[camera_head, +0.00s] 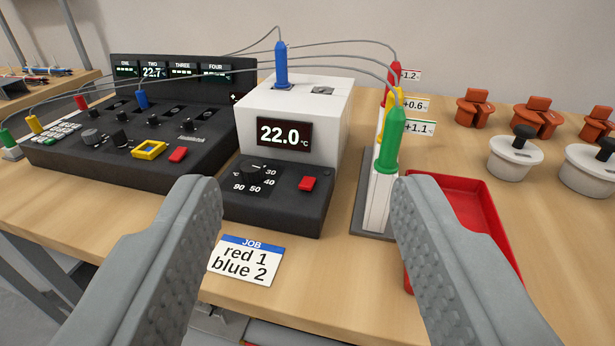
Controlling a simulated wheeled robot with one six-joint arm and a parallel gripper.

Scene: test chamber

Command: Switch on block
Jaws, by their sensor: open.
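The block (300,105) is a white box on a black base with a display reading 22.0 °C. The base has a black dial (255,172) marked 30, 40, 50 and 90, and a red rocker switch (307,184) right of it. Whether that switch is on or off I cannot tell. A blue probe (281,65) stands upright in the block's top; another opening beside it looks empty. My gripper (308,190) is open and empty, with its two grey fingers either side of the block's front in the picture. A job card (245,260) reads "red 1, blue 2".
A black logger (130,140) with screens, plugs and a red switch stands left. Red, yellow and green probes (390,140) stand in a rack right of the block, tagged -1.2, +0.6 and +1.1. A red tray (480,215), white lidded pots and orange pieces lie right. Cables arch overhead.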

